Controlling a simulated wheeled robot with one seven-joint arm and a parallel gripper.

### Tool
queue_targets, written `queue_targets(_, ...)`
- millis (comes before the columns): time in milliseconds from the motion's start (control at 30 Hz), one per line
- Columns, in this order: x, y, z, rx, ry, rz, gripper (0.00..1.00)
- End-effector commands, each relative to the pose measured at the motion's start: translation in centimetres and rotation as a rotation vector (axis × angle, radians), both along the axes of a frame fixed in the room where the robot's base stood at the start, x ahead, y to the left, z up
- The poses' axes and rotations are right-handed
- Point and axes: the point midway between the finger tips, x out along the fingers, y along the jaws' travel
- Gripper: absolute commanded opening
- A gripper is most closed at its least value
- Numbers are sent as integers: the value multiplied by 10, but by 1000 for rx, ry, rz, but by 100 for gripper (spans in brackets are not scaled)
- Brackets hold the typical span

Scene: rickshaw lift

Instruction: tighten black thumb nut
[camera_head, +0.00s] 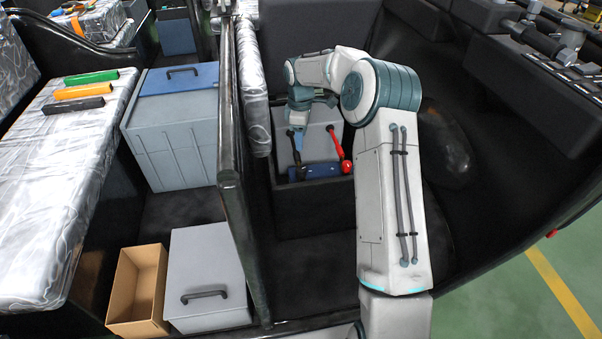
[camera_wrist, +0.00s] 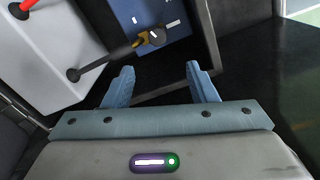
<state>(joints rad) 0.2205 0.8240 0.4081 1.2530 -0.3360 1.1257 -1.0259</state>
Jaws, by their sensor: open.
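A blue battery-like block (camera_head: 322,171) sits in a dark bay beside a pale grey box; the block also shows in the wrist view (camera_wrist: 178,18). A black cable (camera_wrist: 104,62) runs from the grey box to a brass-coloured clamp (camera_wrist: 143,41) on the block. A round dark knob at the clamp, which looks like the black thumb nut (camera_wrist: 158,37), shows in the wrist view. A red cable (camera_head: 336,143) ends at a red knob (camera_head: 346,167) on the right. My gripper (camera_wrist: 160,68) is open and empty, apart from the clamp, with its fingertips just below it in the wrist view.
The grey box (camera_head: 318,143) stands behind the block. A black post and partition (camera_head: 231,190) rises close on the left. A bench with green, orange and black bars (camera_head: 85,91) and grey cases (camera_head: 178,130) lies further left. The dark floor to the right is mostly clear.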

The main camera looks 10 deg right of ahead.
Motion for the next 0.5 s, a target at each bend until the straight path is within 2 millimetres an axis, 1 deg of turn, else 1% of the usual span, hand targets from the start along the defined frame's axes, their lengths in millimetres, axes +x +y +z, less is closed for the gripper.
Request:
queue_targets(33, 3, -1, -7, 4, 2, 7, 52)
queue_targets(267, 6, -2, -23, 6, 6, 21, 52)
queue_targets(367, 5, -2, -40, 7, 8, 20, 52)
queue_targets(500, 5, -2, -70, 7, 8, 19, 52)
